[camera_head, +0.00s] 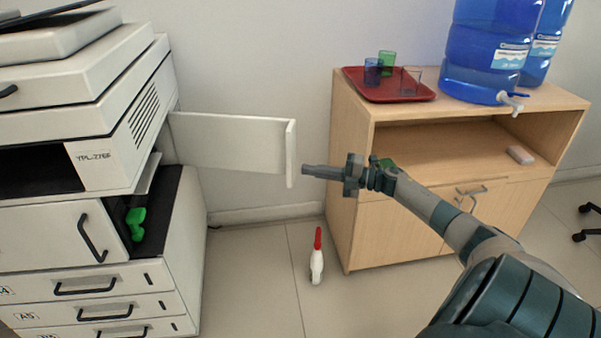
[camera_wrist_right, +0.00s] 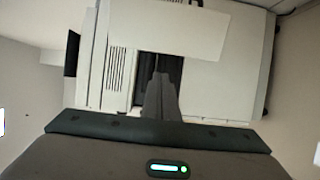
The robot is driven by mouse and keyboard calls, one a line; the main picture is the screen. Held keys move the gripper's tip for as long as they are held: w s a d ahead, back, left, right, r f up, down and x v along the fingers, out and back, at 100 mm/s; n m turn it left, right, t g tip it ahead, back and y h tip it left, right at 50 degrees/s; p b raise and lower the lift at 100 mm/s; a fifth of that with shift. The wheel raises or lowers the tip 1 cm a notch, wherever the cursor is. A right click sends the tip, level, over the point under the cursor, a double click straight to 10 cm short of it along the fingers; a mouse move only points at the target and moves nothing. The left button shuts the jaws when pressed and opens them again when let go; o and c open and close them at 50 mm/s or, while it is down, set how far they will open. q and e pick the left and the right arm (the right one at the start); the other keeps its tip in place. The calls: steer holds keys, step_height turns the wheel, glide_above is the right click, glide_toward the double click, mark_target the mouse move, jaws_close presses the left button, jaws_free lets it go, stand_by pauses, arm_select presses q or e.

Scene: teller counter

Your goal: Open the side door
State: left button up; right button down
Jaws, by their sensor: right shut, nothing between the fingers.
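The side door (camera_head: 235,142) is a white panel on the right side of the copier (camera_head: 120,110). It is swung out from the copier and stands open, its free edge near my right gripper. My right gripper (camera_head: 305,170) is shut and empty, just right of that edge; I cannot tell whether it touches. In the right wrist view the shut fingers (camera_wrist_right: 160,88) point at the copier's side, in front of a dark opening (camera_wrist_right: 172,68). A white panel (camera_wrist_right: 178,30), apparently the door, shows above them. My left gripper is not in view.
A wooden cabinet (camera_head: 346,200) stands at right with a red tray (camera_head: 420,95) of cups and blue water bottles (camera_head: 488,50) on top. A red-and-white bottle (camera_head: 317,262) stands on the floor between copier and cabinet. A green object (camera_head: 136,222) lies in the copier's dark recess.

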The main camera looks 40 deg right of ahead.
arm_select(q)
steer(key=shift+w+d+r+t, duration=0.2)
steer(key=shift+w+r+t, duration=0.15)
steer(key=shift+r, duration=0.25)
arm_select(e)
steer(key=shift+s+d+r, duration=0.1)
steer(key=shift+s+d, duration=0.6)
steer(key=shift+d, duration=0.3)
steer(key=shift+s+d, duration=0.65)
steer(key=shift+d, duration=0.35)
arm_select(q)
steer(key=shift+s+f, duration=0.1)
arm_select(e)
steer(key=shift+a, duration=0.1)
